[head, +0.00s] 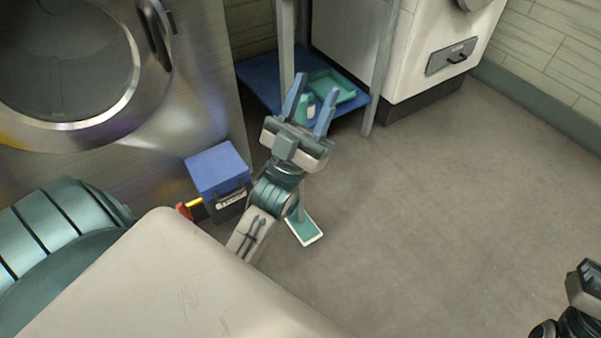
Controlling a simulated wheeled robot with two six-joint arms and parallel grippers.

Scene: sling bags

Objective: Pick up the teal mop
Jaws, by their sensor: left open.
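The teal mop (309,232) shows as a flat teal head with a pale rim, resting on the floor. A short bit of its upright pole shows above the head; the rest is hidden behind my left arm. My left gripper (311,104) is open, its two blue fingers spread and pointing up the picture. In the picture the fingers overlap the low blue shelf and the mop head lies below the wrist. I see nothing held between the fingers. Part of my right arm shows at the lower right edge; its fingers are out of frame.
A blue shelf (258,78) with grey posts holds a teal tray (340,86) and a small bottle (310,109). A blue-topped box (217,170) stands beside the steel machine (190,90) at left. A white cabinet (350,35) stands behind. The floor at right is clear.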

